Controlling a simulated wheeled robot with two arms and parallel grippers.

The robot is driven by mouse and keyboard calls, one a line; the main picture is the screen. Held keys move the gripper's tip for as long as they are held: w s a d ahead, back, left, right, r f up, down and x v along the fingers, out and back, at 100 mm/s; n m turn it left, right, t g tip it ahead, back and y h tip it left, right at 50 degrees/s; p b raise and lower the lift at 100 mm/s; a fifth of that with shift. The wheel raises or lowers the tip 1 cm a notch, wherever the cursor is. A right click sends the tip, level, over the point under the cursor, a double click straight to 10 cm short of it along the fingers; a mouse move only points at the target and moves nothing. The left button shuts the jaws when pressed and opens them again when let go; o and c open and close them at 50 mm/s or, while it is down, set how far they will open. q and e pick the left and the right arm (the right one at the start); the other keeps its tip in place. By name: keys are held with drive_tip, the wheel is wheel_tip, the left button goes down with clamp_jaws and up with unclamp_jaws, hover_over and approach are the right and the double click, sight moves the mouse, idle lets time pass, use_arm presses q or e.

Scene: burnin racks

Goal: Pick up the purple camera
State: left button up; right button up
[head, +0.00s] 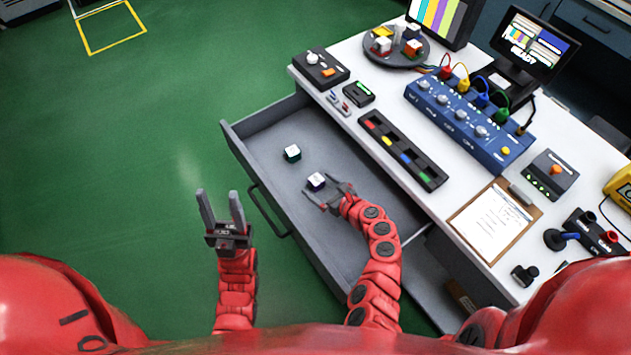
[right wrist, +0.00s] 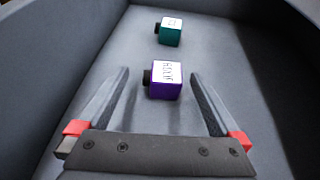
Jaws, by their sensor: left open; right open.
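The purple camera (head: 316,181) is a small cube with a white labelled top, lying in the open grey drawer (head: 270,165). In the right wrist view the purple camera (right wrist: 165,80) sits ahead of and between the two fingers, with a dark lens on its left side. My right gripper (head: 325,196) is open over the drawer, its fingers near the camera; the right wrist view also shows the gripper (right wrist: 158,90) with nothing held. My left gripper (head: 220,205) is open and empty above the green floor, left of the drawer.
A teal camera (head: 292,153) lies deeper in the drawer; it also shows in the right wrist view (right wrist: 169,31). The drawer walls surround both. The white bench (head: 465,185) beside it carries a blue test box (head: 470,120), a black tray (head: 402,150) and a clipboard (head: 495,222).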

sight(314, 181)
drive_tip(key=x, duration=0.3)
drive_tip(key=shift+w+a, duration=0.1)
drive_tip(key=c, duration=1.3)
drive_tip(key=shift+r, duration=0.15)
